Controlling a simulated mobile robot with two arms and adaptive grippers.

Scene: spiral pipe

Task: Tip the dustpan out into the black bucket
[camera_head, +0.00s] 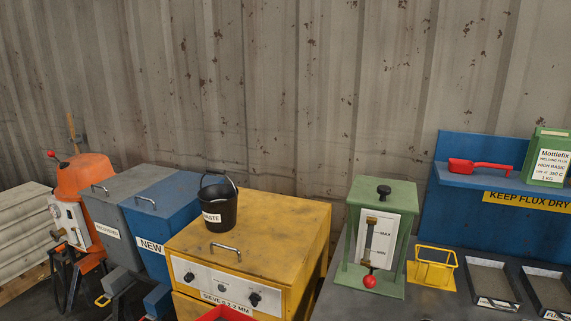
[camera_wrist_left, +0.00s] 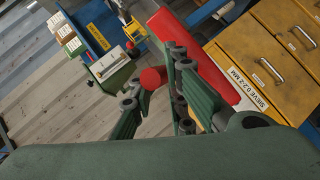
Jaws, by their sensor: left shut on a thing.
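The black bucket (camera_head: 220,210), with a white WASTE label and a raised handle, stands upright on top of the yellow sieve cabinet (camera_head: 285,225). The red dustpan (camera_head: 222,314) shows only as a sliver at the bottom edge of the head view, in front of the cabinet and below the bucket. In the left wrist view the dustpan (camera_wrist_left: 205,65) shows from its flat side, with its round handle end (camera_wrist_left: 153,77) between the fingers. My left gripper (camera_wrist_left: 160,88) is shut on that handle. The dustpan's contents are hidden. My right gripper is not in view.
A metal handle (camera_head: 225,251) lies on the cabinet top before the bucket. Blue NEW (camera_head: 165,215) and grey (camera_head: 110,210) bins stand left. A green gauge box (camera_head: 382,235), yellow wire holder (camera_head: 434,268) and trays stand right. A red scoop (camera_head: 480,166) rests on the blue shelf.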

